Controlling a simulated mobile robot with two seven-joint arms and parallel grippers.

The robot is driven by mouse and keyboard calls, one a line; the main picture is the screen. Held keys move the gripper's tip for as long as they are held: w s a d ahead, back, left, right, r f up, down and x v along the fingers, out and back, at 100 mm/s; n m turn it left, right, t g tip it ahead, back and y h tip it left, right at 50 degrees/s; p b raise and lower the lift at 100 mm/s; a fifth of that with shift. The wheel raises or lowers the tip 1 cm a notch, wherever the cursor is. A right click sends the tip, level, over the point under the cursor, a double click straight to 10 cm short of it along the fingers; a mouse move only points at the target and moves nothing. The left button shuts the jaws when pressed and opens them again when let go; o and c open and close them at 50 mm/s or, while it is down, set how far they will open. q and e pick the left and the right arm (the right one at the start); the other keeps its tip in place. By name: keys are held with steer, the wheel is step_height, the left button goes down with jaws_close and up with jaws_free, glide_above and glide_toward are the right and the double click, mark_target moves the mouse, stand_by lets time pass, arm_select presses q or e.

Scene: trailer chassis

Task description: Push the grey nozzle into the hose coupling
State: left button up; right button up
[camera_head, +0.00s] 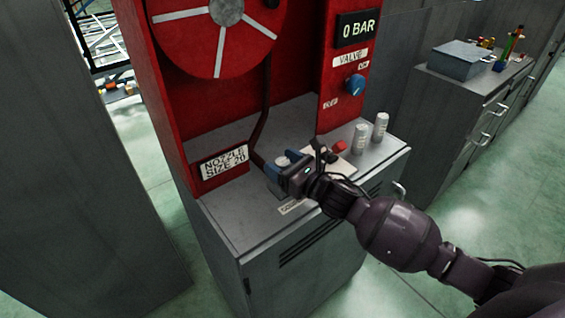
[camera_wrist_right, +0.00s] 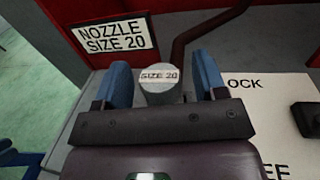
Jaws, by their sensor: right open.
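The grey nozzle (camera_wrist_right: 160,88), a short cylinder marked "SIZE 20" on its top, stands between the two blue fingers of my right gripper (camera_wrist_right: 162,85). A narrow gap shows on each side, so the gripper is open around it. In the head view my right gripper (camera_head: 283,168) is over the cabinet's top, with the grey nozzle top (camera_head: 283,160) partly showing at its fingers. The dark red hose (camera_wrist_right: 183,45) comes down behind the nozzle. Its lower end and the coupling are hidden, so I cannot tell whether nozzle and coupling touch.
Two other grey cylinders (camera_head: 360,138) stand at the cabinet's right. A white plate (camera_wrist_right: 265,125) with lettering and a dark block lies right of the gripper. The red reel housing (camera_head: 175,95) rises behind, with a "NOZZLE SIZE 20" sign (camera_head: 224,161), a blue knob (camera_head: 355,85) and a "0 BAR" display (camera_head: 358,28).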

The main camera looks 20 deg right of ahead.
steer(key=shift+r, duration=0.2)
steer(key=v, duration=1)
steer(key=shift+s+d, duration=0.1)
steer(key=shift+s, duration=0.1)
steer(key=shift+b+v, duration=0.3)
steer(key=shift+v, duration=0.45)
